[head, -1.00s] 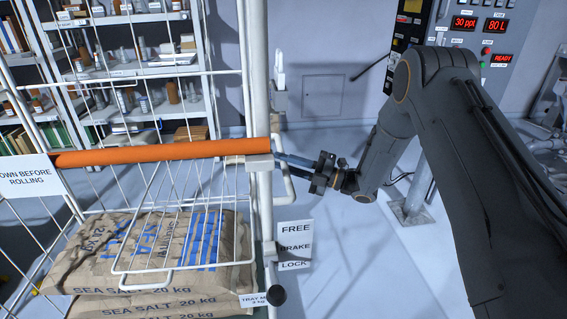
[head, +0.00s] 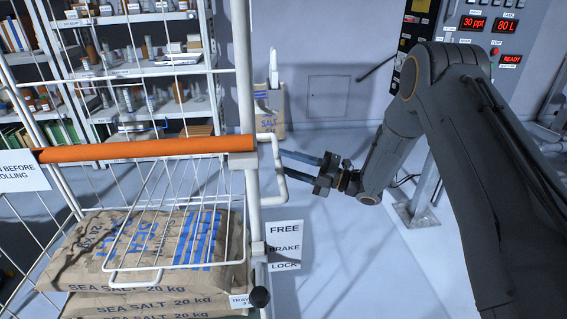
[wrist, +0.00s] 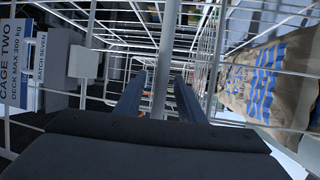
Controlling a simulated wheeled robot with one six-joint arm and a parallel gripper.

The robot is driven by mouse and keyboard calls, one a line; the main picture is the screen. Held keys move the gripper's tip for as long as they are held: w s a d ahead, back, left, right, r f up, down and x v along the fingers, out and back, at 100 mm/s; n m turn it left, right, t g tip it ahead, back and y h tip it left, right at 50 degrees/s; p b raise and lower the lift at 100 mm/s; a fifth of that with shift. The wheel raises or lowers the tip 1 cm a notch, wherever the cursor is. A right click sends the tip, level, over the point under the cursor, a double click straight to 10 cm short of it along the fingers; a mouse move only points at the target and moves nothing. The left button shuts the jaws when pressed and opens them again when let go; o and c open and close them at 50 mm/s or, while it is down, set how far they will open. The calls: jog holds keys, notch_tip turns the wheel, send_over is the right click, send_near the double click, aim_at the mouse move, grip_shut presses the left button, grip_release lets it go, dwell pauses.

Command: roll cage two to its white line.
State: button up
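Cage two, a white wire cage with an orange handle bar (head: 150,149), fills the left of the head view; its CAGE TWO plate (wrist: 15,65) shows in the wrist view. A wire tray (head: 135,268) is in front of the sea salt sacks (head: 170,300). A white loop (head: 283,170) juts from the right post. My gripper (head: 290,160) is open at this loop. In the wrist view its fingers stand apart with a white upright (wrist: 163,75) between them; contact is unclear. A black brake knob (head: 260,297) is near the FREE/BRAKE/LOCK label (head: 285,246). No white line is identifiable.
Shelves (head: 150,65) with bottles and books stand behind the cage. A salt sack (head: 270,105) stands by the back wall. A control panel (head: 495,30) reading READY is at the right. Pale floor (head: 345,255) is clear right of the cage.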

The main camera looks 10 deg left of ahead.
jog(key=b+v, duration=0.1)
jog(key=v, duration=0.5)
jog(key=shift+d+b, duration=0.3)
jog(key=shift+d, duration=0.1)
